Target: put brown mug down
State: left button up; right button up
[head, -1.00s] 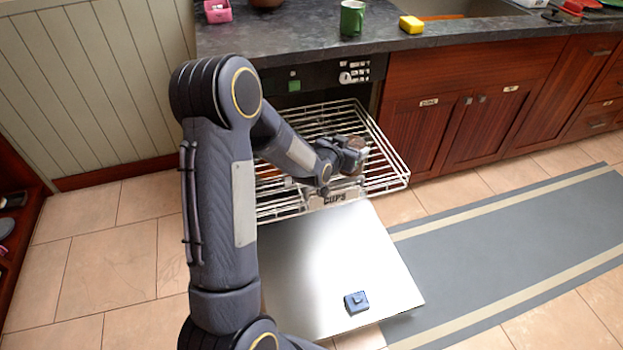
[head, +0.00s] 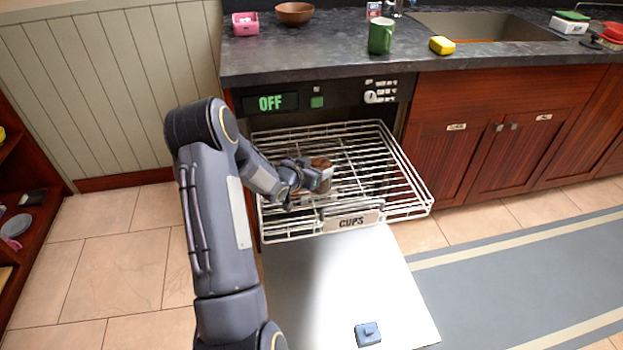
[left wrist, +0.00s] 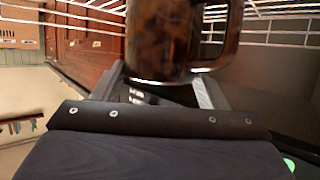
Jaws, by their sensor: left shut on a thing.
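The brown mug (left wrist: 170,38) is large in the left wrist view, mottled dark brown, with its handle on the right. In the head view the brown mug (head: 321,164) is small and partly covered by my left gripper (head: 322,181), which is shut on it. The mug is over the white wire rack (head: 398,170) of the pulled-out drawer labelled CUPS. I cannot tell whether it touches the wires. The left gripper (left wrist: 168,92) is just below the mug in the left wrist view, its fingertips partly hidden. My right gripper is not in view.
The rack's right side looks empty.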

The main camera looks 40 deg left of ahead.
pick_arm(q)
jog(key=shift+s+a+f, duration=0.15)
jog(key=shift+a+f, duration=0.2)
jog(key=shift+f, duration=0.05)
jog(key=shift+s+a+f+b, duration=0.1)
jog(key=shift+f+b, duration=0.05)
jog(key=shift+f, duration=0.75)
jog(key=shift+s+a+f+b, duration=0.1)
jog(key=shift+f+b, duration=0.05)
jog(key=shift+f, duration=0.7)
jog(key=shift+f, duration=0.15)
jog(key=o, duration=1.2)
